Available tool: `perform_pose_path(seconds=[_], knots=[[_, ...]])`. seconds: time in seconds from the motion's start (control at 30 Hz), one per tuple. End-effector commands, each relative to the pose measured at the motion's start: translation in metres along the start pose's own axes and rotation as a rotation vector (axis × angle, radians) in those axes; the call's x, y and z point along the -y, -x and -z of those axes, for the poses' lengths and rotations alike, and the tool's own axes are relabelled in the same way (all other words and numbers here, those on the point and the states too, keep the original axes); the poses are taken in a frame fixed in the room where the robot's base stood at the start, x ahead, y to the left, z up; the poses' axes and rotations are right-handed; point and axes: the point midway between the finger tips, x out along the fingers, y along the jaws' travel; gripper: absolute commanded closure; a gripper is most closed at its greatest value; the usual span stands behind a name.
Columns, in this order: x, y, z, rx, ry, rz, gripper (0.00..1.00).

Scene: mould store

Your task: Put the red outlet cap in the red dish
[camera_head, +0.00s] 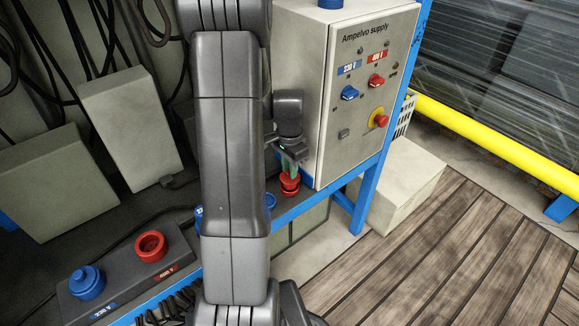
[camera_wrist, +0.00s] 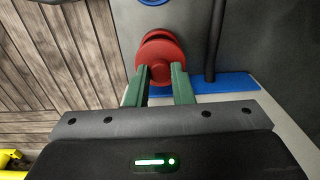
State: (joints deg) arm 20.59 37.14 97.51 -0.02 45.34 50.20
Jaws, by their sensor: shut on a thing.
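My gripper (camera_head: 291,171) points down at the bench edge beside the supply cabinet. Its green fingers (camera_wrist: 160,80) are shut on the small knob of the red outlet cap (camera_wrist: 160,55). The cap also shows in the head view (camera_head: 289,180), just below the fingertips. A second red rim, seemingly the red dish (camera_head: 290,190), shows directly under the cap, and its edge shows behind the cap in the wrist view (camera_wrist: 158,34). The cap hides most of the dish. I cannot tell whether the cap rests in it or hangs just above.
The red 400 V outlet (camera_head: 150,246) stands open at lower left, beside the blue-capped 230 V outlet (camera_head: 87,282). The cabinet (camera_head: 345,100), with knobs and a red stop button, stands close right of my gripper. A blue item (camera_head: 270,200) is partly hidden by my arm.

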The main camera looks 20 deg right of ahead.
Motion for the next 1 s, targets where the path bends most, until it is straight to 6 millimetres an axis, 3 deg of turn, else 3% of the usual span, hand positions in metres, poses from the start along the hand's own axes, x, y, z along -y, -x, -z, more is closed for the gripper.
perform_pose_path(seconds=[1.0], knots=[[-0.0001, -0.0089, 0.0, 0.0, 0.0, 0.0, 1.0]])
